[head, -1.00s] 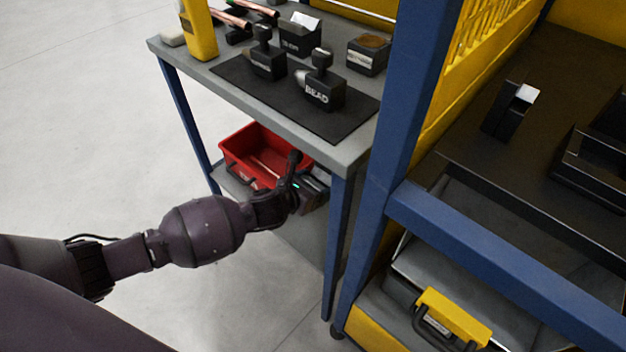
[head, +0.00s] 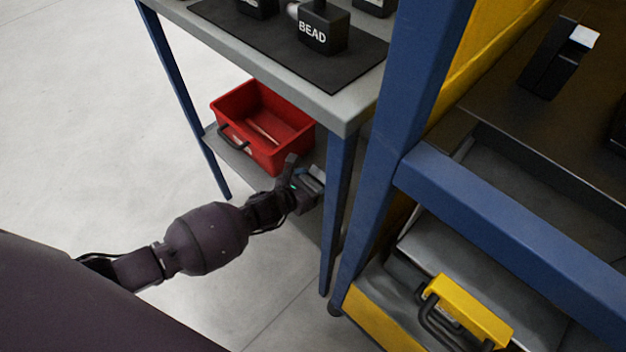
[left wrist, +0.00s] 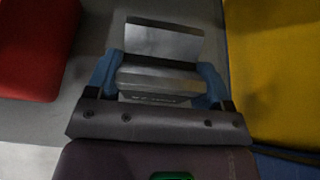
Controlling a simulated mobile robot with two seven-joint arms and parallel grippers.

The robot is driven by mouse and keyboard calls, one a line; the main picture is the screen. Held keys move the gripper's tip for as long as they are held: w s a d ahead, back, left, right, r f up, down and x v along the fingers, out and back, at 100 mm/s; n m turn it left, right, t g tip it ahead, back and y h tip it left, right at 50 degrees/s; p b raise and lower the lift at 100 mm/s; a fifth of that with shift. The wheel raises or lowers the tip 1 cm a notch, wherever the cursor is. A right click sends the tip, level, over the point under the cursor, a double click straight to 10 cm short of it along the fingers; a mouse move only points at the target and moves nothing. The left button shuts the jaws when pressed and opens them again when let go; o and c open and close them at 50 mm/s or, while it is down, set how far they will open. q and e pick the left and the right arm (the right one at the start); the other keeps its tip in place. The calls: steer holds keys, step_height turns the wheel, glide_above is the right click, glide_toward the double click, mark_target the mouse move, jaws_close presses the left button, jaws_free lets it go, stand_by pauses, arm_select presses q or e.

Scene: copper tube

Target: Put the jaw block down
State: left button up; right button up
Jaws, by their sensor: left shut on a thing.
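The jaw block (left wrist: 160,45) is a grey metal piece with a stepped, angled top, seen in the left wrist view. My left gripper (left wrist: 158,75) is shut on it, with a blue finger at each side. In the head view my left gripper (head: 306,190) is by the right end of the bench's lower shelf (head: 225,152), just in front of the red bin. The block (head: 312,182) shows only small there, partly hidden by the gripper. I cannot tell whether the block touches the shelf. My right gripper is not in view.
The red bin (head: 232,108) stands on the lower shelf, close to the left of the gripper. A blue bench leg (head: 337,215) is close on the right. The grey bench top (head: 347,108) overhangs the shelf. A yellow-handled case (head: 470,310) sits low at right.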

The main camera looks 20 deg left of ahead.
arm_select(q)
step_height(320, 180, down, 3)
steer(key=shift+f+b, duration=0.15)
steer(key=shift+b, duration=0.55)
steer(key=shift+f, duration=0.3)
steer(key=shift+w+r, duration=0.1)
steer(key=shift+r, duration=0.05)
steer(key=o, duration=1.7)
steer(key=shift+f, duration=0.3)
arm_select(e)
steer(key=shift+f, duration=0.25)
arm_select(q)
steer(key=shift+r, duration=0.1)
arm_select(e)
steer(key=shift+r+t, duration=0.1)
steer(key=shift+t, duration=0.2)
